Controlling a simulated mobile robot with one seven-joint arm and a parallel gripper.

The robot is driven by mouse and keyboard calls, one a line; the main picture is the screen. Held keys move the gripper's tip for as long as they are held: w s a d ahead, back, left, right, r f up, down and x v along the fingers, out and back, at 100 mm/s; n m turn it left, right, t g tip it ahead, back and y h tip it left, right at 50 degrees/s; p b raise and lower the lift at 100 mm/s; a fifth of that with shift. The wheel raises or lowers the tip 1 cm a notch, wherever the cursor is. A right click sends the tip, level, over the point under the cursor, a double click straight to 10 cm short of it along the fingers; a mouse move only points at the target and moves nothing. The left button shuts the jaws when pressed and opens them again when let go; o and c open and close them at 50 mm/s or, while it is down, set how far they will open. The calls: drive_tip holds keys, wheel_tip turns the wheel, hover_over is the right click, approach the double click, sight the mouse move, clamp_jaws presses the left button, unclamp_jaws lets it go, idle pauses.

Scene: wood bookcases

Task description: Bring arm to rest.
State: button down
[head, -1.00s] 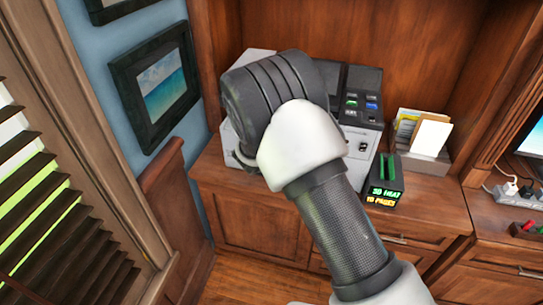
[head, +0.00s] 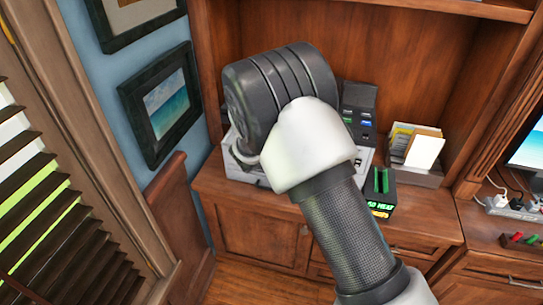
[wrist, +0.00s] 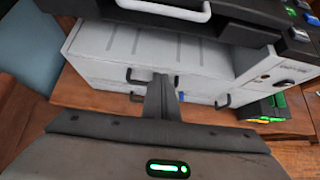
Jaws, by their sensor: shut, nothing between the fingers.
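My arm (head: 345,235) reaches across the head view, with its dark ribbed joint raised in front of a grey-white office machine (head: 238,165). My gripper is hidden in the head view. In the wrist view my gripper (wrist: 162,82) is shut and empty, its fingers together at the middle. The machine (wrist: 125,45), with white drawers and dark handles, stands beyond the fingers. I cannot tell the exact gap between them.
The machine stands on a wooden cabinet top (head: 432,205). A black box with glowing letters (head: 380,195) and a paper holder (head: 415,150) stand to its right. Window blinds (head: 50,210) and a framed picture (head: 165,105) are at the left.

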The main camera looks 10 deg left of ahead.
drive_tip(key=s+d+r+m+g+h, duration=0.15)
drive_tip(key=s+d+r+m, duration=0.25)
drive_tip(key=d+r+m, duration=0.65)
drive_tip(key=s+d+r+m+g+h, duration=0.15)
drive_tip(key=s+d+r+m, duration=0.4)
drive_tip(key=d+r, duration=0.7)
drive_tip(key=s+d+r+m+g, duration=0.1)
drive_tip(key=s+d+r+m, duration=0.3)
drive_tip(key=s+d+m, duration=0.6)
drive_tip(key=s+a+m+y, duration=0.2)
drive_tip(key=s+m, duration=0.7)
drive_tip(key=s, duration=0.7)
drive_tip(key=shift+a+m+y, duration=0.3)
drive_tip(key=shift+y, duration=0.5)
drive_tip(key=shift+r, duration=0.1)
